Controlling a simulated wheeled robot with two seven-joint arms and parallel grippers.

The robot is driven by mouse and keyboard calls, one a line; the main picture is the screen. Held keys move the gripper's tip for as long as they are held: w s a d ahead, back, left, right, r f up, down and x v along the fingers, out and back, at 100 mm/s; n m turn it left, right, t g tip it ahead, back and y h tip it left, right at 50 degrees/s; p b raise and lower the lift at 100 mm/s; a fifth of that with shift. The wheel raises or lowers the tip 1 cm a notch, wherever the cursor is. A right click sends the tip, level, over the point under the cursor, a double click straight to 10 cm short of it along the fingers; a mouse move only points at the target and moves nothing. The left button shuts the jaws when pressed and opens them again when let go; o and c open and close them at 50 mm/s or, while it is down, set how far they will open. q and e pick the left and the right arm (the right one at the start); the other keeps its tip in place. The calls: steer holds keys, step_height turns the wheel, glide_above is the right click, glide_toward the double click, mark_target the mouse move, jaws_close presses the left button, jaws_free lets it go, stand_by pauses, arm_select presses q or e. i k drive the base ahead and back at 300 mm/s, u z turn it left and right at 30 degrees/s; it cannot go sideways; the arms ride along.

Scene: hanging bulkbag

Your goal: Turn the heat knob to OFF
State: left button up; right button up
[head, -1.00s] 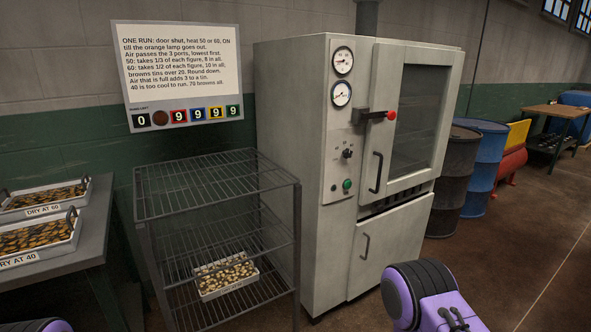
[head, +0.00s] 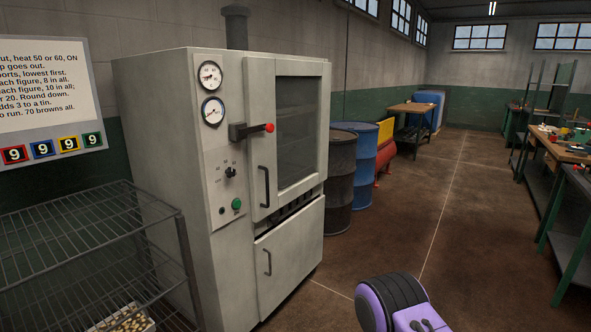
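The heat knob (head: 231,172) is a small black dial on the front panel of the grey oven cabinet (head: 180,150). Small markings surround it, too small to read, and I cannot tell its exact setting. Below it are a green button (head: 236,204) and a small dark lamp or button (head: 222,210). The oven door (head: 298,140) looks shut, with a red-tipped latch lever (head: 268,128) across its left edge. A purple and black part of my arm shows at the bottom right, well below the knob. Neither gripper's fingers are in view.
A wire rack (head: 90,240) with a tray of pale pieces (head: 128,318) stands left of the oven. A dark drum (head: 340,180) and a blue drum (head: 364,165) stand right of it. The floor (head: 440,230) in the aisle is clear. Workbenches (head: 565,150) line the right side.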

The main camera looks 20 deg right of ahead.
mark_target(230, 172)
steer(key=z, duration=0.55)
steer(key=i, duration=0.75)
steer(key=z, duration=0.2)
